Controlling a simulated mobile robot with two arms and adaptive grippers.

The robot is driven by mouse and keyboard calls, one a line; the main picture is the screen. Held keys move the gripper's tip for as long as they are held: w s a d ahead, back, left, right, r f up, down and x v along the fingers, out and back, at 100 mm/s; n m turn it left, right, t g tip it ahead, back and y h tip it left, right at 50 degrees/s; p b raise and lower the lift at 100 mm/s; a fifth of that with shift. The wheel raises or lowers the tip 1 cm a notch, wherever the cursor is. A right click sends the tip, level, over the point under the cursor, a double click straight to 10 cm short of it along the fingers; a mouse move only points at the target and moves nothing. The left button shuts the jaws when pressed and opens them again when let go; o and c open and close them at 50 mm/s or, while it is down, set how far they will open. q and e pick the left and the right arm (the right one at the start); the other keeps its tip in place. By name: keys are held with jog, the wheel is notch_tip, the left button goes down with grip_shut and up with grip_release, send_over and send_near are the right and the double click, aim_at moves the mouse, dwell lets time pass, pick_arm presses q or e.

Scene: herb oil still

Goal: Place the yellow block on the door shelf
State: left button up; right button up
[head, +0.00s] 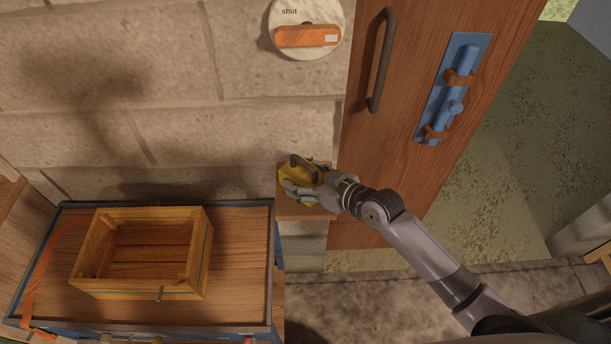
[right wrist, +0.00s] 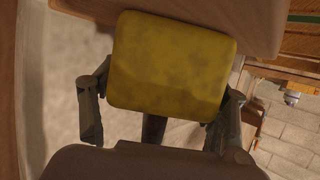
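The yellow block (head: 289,173) is at a small wooden shelf (head: 308,212) beside the wooden door (head: 400,175) in the head view. My right gripper (head: 303,178) has its fingers on either side of the block and appears shut on it. In the right wrist view the yellow block (right wrist: 172,65) fills the space between the two fingertips, with the wooden shelf surface (right wrist: 262,22) behind it. Whether the block's underside touches the shelf cannot be told. My left gripper is not in view.
An empty wooden crate (head: 207,250) sits on a blue-edged wooden table (head: 243,285) left of the shelf. The door has a dark handle (head: 381,62) and a blue bolt (head: 452,90). A round dial marked "shut" (head: 307,14) is on the stone wall above.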

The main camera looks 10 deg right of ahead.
jog(key=o, duration=0.5)
jog(key=shift+c, duration=0.2)
jog(key=shift+r, duration=0.25)
jog(key=v, duration=0.3)
jog(key=b+v, duration=0.1)
jog(key=v, duration=0.6)
jog(key=shift+s+d+f, duration=0.2)
jog(key=shift+s+d, duration=0.05)
jog(key=shift+s, duration=0.05)
jog(key=shift+s+d+r, duration=0.3)
jog(key=shift+s+r, duration=0.15)
jog(key=shift+s, duration=0.05)
jog(key=shift+f, duration=0.1)
